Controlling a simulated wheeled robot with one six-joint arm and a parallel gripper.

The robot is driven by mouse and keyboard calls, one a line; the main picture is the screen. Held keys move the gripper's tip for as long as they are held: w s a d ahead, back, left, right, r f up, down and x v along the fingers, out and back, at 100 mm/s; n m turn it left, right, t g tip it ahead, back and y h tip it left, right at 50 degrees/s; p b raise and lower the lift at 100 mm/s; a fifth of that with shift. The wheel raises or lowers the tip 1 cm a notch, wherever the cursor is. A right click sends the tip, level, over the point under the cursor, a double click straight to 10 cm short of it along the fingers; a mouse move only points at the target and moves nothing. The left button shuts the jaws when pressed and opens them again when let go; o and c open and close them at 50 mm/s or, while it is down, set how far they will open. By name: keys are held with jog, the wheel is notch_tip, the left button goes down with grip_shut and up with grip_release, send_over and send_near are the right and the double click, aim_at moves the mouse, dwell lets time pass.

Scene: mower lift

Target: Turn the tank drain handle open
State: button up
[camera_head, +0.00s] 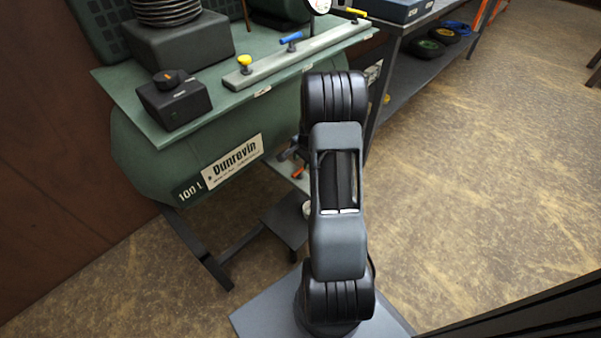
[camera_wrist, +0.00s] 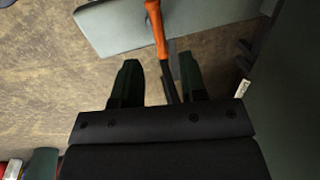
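The green tank (camera_head: 140,155), labelled "Dunrevin" and "100 L", stands at the left in the head view. A small orange handle (camera_head: 298,171) shows below its right end, beside my arm. In the wrist view an orange-gripped handle (camera_wrist: 157,30) on a thin dark lever runs down between the fingers of my gripper (camera_wrist: 158,68). The two dark fingers are apart, with a gap visible on each side of the lever. I cannot tell how deep the lever sits between them. My arm hides most of the gripper in the head view.
A grey-green plate (camera_wrist: 115,25) lies beyond the fingers in the wrist view. Valves with yellow and blue handles sit on a manifold bar (camera_head: 300,55) above the tank. A shelf (camera_head: 415,70) stands behind my arm. The floor at right is clear.

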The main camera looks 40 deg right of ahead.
aim_at(301, 169)
jog(key=f+b, duration=0.1)
jog(key=f, duration=0.2)
jog(key=w+f+b, duration=0.1)
jog(key=f, duration=0.2)
jog(key=shift+w+a+f, duration=0.1)
jog(key=shift+f, duration=0.05)
jog(key=shift+c, duration=0.5)
grip_shut()
